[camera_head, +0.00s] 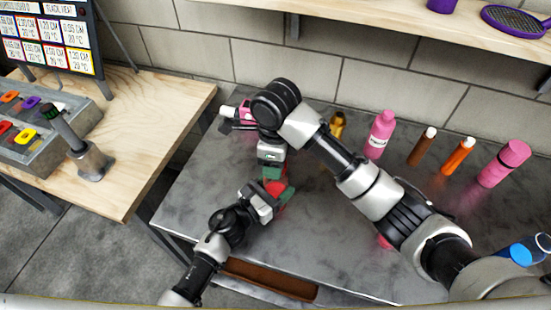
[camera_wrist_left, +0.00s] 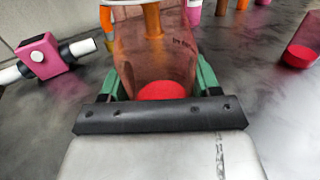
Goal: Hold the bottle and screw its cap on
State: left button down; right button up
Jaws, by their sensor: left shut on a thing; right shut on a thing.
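The bottle, see-through and reddish with a red bottom, stands between the green fingers of my left gripper (camera_wrist_left: 160,85) in the left wrist view. In the head view a red part of the bottle (camera_head: 282,211) shows by this gripper (camera_head: 272,193), low over the metal table. My left gripper is shut on the bottle. My right gripper (camera_head: 273,172) is right above the bottle, pointing down, and is shut on the cap. The cap is mostly hidden by the fingers, so I cannot tell how it sits on the bottle's neck.
A pink bottle (camera_head: 381,134), a brown one (camera_head: 421,147), an orange one (camera_head: 459,156) and a larger pink one (camera_head: 504,164) stand along the back of the metal table (camera_head: 345,262). A pink object with white ends (camera_wrist_left: 43,56) lies at the left.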

jog(key=shift+m, duration=0.5)
jog(key=o, duration=0.9)
jog(key=shift+r, duration=2.25)
jog(key=shift+c, duration=0.4)
jog(key=shift+n, duration=0.3)
